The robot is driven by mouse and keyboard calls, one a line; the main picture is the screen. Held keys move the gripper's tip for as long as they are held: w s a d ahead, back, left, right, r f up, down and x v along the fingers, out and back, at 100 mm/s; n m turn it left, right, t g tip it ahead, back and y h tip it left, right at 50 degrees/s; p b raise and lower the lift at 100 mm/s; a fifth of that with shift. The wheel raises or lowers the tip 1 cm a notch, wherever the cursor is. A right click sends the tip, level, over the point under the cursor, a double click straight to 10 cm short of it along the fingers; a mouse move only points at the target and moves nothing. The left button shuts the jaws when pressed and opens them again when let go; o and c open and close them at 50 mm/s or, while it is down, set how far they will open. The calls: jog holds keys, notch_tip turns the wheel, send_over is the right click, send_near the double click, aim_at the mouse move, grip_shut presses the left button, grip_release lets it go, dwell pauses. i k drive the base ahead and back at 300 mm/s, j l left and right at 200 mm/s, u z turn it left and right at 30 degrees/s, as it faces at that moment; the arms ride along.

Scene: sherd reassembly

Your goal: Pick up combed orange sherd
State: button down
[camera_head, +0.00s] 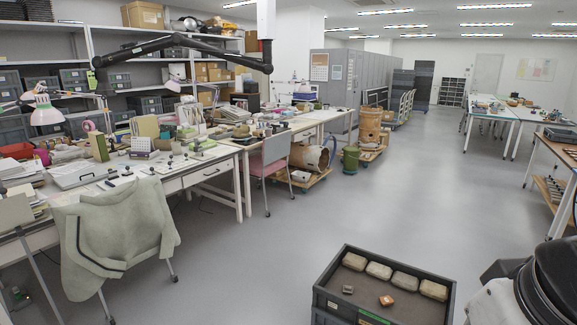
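A small orange-brown sherd (387,300) lies on the dark floor of a grey crate (334,309) at the bottom of the head view. It is too small here to make out combing. A smaller grey-brown piece (347,289) lies to its left, apart from it. Several pale beige, rounded blocks (379,270) sit in a row along the crate's far side. Part of my arm shows at the bottom right corner, beside the crate. My gripper is not in view.
A cluttered desk (172,187) runs along the left, with a jacket-draped chair (113,232) in front. A red chair (270,160) and a large pot (311,157) stand further back. Tables (491,111) stand at the right. The middle floor is clear.

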aim_at(387, 301)
jog(key=z, duration=0.4)
jog(key=k+l+u, duration=0.1)
jog(key=l, duration=0.2)
jog(key=l+u, duration=0.1)
jog(key=l, duration=0.25)
jog(key=k+l, duration=0.15)
jog(key=l, duration=0.15)
jog(key=i+j+z, duration=0.25)
jog(key=i+j, duration=0.15)
jog(key=j, duration=0.25)
jog(key=i+j+z, duration=0.1)
jog(key=j, duration=0.25)
jog(key=i+j+z, duration=0.1)
jog(key=j, duration=0.25)
jog(key=i+j+z, duration=0.25)
jog(key=i+j, duration=0.15)
jog(key=j, duration=0.35)
jog(key=i+j+z, duration=0.1)
jog(key=j, duration=0.3)
jog(key=i+j+z, duration=0.15)
jog(key=j, duration=0.25)
jog(key=k, duration=0.05)
